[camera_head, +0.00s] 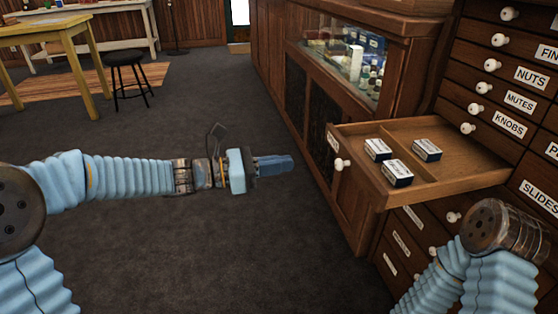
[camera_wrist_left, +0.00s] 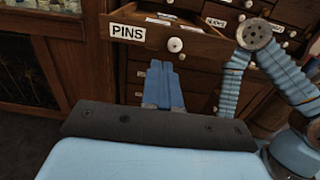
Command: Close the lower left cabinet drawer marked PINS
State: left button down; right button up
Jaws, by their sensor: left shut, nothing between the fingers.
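The PINS drawer (camera_head: 437,184) is pulled well out of the wooden cabinet at the right of the head view. It has a white knob (camera_head: 341,164) and a small label on its front. In the left wrist view the PINS label (camera_wrist_left: 128,32) and knob (camera_wrist_left: 175,44) are readable on the drawer front (camera_wrist_left: 150,33). My left gripper (camera_head: 288,163) is shut and empty, pointing toward the drawer front with a gap between them. Its blue fingers also show in the left wrist view (camera_wrist_left: 161,70), below the knob. My right gripper is not in view.
Several small labelled boxes (camera_head: 397,174) lie inside the drawer. Closed drawers such as NUTS (camera_head: 532,77) rise behind it. A glass display case (camera_head: 345,60) stands left of the cabinet. My right arm (camera_head: 490,262) is close below the drawer. Dark floor (camera_head: 200,260) is open to the left.

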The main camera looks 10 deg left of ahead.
aim_at(344, 156)
pick_arm(q)
jog(key=x, duration=1.1)
jog(key=shift+d, duration=0.2)
pick_arm(e)
jog(key=shift+f, duration=0.3)
pick_arm(q)
jog(key=shift+d, duration=0.15)
